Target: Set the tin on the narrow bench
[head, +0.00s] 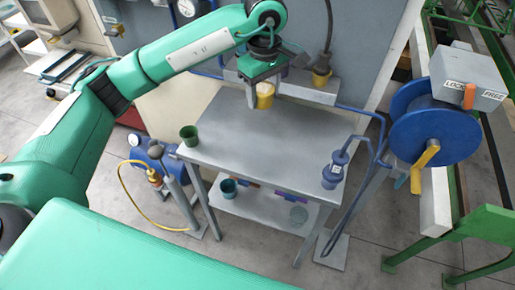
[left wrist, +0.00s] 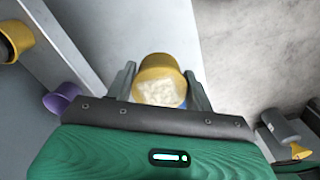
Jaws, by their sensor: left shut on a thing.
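A yellow tin (head: 265,97) with pale contents is held in my left gripper (head: 266,90). In the left wrist view the tin (left wrist: 160,68) sits between the two fingers of my left gripper (left wrist: 160,84), which is shut on it. In the head view it appears over the back part of the grey metal bench (head: 262,138); I cannot tell its exact height above the top. The middle of the bench top is bare. My right gripper is not in view.
A green cup (head: 189,135) stands at the bench's left corner, a blue container (head: 332,176) at its right end. A lower shelf holds a teal cup (head: 229,188) and other items. A yellow-brown pot (head: 321,77) is on the back ledge. A blue reel (head: 432,125) stands right.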

